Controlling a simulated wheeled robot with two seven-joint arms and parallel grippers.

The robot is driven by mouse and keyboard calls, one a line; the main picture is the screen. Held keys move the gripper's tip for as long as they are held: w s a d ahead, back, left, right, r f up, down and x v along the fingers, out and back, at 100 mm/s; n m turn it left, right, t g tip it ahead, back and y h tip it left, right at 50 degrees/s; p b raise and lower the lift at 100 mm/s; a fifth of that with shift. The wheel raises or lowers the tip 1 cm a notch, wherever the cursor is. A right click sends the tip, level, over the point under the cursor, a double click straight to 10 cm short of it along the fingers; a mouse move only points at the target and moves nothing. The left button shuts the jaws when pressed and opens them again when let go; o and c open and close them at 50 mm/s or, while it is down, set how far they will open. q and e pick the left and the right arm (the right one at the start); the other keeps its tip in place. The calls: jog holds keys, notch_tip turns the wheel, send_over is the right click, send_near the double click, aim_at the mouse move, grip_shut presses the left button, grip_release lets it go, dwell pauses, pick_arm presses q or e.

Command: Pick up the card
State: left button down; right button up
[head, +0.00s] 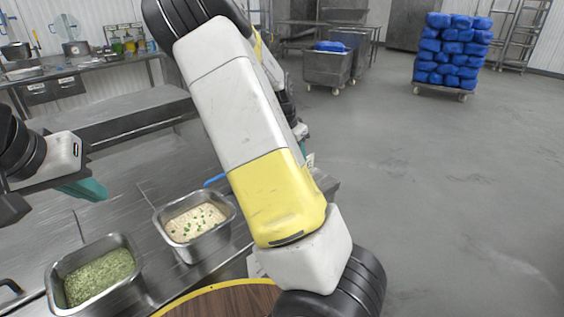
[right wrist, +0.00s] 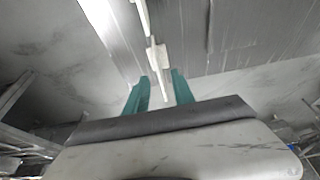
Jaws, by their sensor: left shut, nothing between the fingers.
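No card can be made out for certain. In the right wrist view a narrow pale strip (right wrist: 158,62) runs down from the top and ends between my right gripper's fingers; I cannot tell whether it is the card. My right gripper (right wrist: 158,82) has its two teal fingers apart, with gaps on both sides of the strip. In the head view my raised right arm hides most of that area. My left gripper (head: 88,190) is shut and empty above the metal counter at the left, its teal fingers together.
A steel pan of chopped green herbs (head: 98,276) and a pan of rice-like food with green bits (head: 195,222) sit on the metal counter (head: 125,212). A round wooden board (head: 222,302) is at the bottom edge. Blue sacks (head: 452,52) are stacked on a cart; the floor at right is clear.

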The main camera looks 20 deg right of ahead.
jog(key=x, duration=0.2)
jog(key=d+x, duration=0.1)
jog(key=x, duration=0.4)
jog(key=shift+w+d+r, duration=0.2)
jog(key=shift+d, duration=0.05)
jog(key=shift+d+f, duration=0.1)
jog(key=shift+f, duration=0.2)
jog(key=shift+f, duration=0.2)
dwell(0.3)
grip_shut()
